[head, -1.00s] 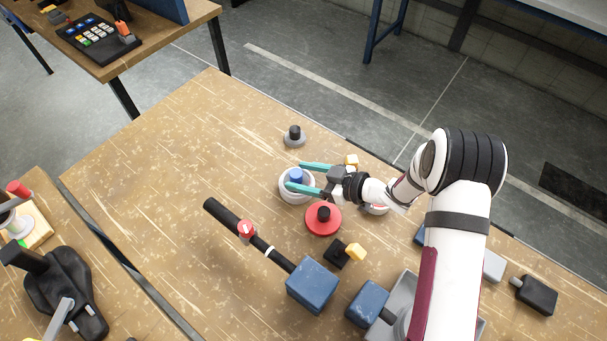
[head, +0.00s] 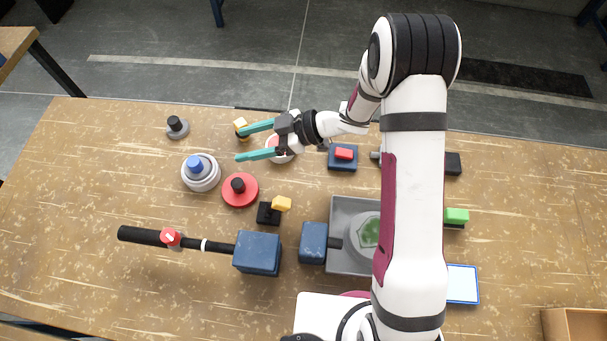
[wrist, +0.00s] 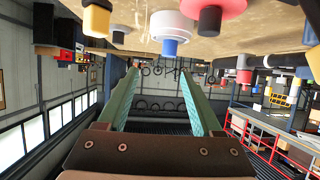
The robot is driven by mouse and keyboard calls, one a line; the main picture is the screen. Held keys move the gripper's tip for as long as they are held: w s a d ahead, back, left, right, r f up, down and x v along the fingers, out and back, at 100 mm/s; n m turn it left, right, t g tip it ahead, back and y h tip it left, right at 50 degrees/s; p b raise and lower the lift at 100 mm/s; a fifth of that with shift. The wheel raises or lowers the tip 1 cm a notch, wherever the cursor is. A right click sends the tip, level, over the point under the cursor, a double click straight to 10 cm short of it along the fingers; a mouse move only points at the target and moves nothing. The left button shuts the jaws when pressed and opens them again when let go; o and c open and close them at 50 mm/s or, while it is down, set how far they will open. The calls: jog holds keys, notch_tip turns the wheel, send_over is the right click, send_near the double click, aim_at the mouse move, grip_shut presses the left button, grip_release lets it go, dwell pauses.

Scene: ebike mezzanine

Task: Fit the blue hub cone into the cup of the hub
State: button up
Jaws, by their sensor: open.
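The hub (head: 204,184) is a white and grey round cup standing on the wooden bench at left of centre. The blue hub cone (head: 195,163) stands inside the hub's cup, its top sticking up above the rim; how deep it sits cannot be told. In the wrist view the picture is upside down, with the hub (wrist: 180,24) and the blue cone (wrist: 169,47) at the top. My gripper (head: 239,144) has two teal fingers, spread and empty. It is to the right of the hub, clear of it and the cone. The open fingers also show in the wrist view (wrist: 158,74).
A red disc with a black knob (head: 240,190) is close beside the hub. A grey disc with a black knob (head: 178,127) lies behind it. A yellow-topped piece (head: 240,126) is by my fingers. A black bar with a blue block (head: 257,252) lies in front. The bench's left is bare.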

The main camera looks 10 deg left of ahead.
jog(key=w+d+r+m+t+h, duration=0.3)
jog(key=w+d+t, duration=0.1)
jog(key=w, duration=0.2)
jog(key=w+d+r+m+t+h, duration=0.2)
jog(key=w+d+r+m+t, duration=0.2)
jog(key=w+d+t, duration=0.15)
jog(key=d+r+m+h, duration=0.4)
jog(key=d+m+h, duration=0.15)
jog(key=d, duration=0.45)
jog(key=s+d+r+m+g+h, duration=0.1)
jog(key=s+d+m+g+h, duration=0.1)
jog(key=s+d+m, duration=0.45)
jog(key=s+d+r+m+g+h, duration=0.1)
jog(key=s+d+h, duration=0.2)
jog(key=s, duration=0.6)
jog(key=s+a+m+g+y, duration=0.2)
jog(key=s+a, duration=0.1)
jog(key=s, duration=0.5)
jog(key=s+a+m+g+y, duration=0.2)
jog(key=s+a+g, duration=0.1)
jog(key=s, duration=0.6)
jog(key=shift+s+a+f+m, duration=0.2)
jog(key=shift+a+m, duration=0.1)
jog(key=shift+m, duration=0.1)
